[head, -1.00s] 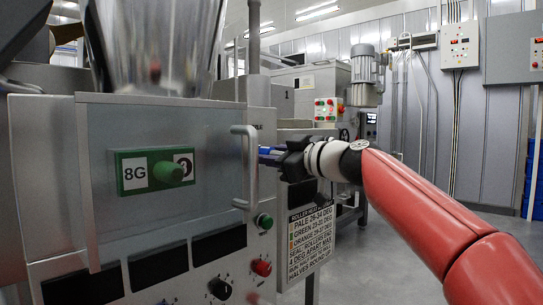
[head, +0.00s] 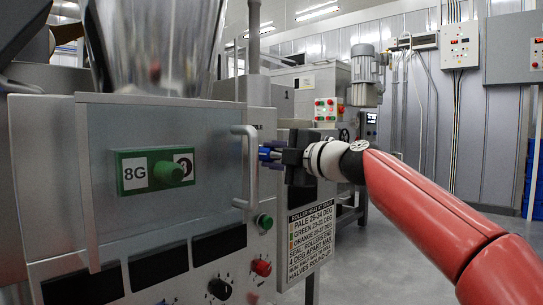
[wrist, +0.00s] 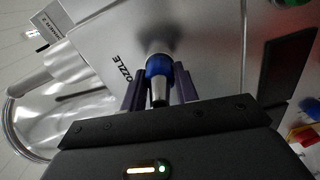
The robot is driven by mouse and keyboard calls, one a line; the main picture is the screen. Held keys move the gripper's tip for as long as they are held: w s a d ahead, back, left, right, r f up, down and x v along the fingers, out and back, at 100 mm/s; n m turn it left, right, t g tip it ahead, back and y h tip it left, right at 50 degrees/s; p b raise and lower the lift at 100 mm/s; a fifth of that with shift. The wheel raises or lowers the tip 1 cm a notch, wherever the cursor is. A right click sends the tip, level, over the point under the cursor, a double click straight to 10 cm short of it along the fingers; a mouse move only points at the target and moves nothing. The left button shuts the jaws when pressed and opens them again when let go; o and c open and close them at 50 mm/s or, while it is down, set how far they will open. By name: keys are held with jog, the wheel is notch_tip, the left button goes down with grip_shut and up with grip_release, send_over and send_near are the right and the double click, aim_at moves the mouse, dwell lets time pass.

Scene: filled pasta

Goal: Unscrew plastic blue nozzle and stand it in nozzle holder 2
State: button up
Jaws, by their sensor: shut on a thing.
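The blue nozzle (wrist: 158,66) sits in the middle of the wrist view, a blue collar with a pale metal tip pointing toward my palm. Its far end meets a round grey outlet on the machine's steel face. My gripper (wrist: 157,80) is shut on the nozzle, a dark finger on each side of it. In the head view the blue nozzle (head: 264,154) shows only as a small patch just right of the door handle, in front of my gripper (head: 270,155). The thread is hidden. I cannot make out nozzle holder 2 in either view.
A steel door handle (head: 250,165) stands out close left of my gripper. A green plate marked 8G (head: 155,172) is on the machine door. Buttons and knobs (head: 261,268) and a roller-heat sign (head: 310,232) are below. Open floor lies to the right.

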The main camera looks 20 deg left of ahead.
jog(key=n, duration=0.5)
jog(key=shift+n, duration=0.4)
jog(key=shift+n, duration=1.4)
jog(key=o, duration=1.1)
jog(key=shift+c, duration=0.2)
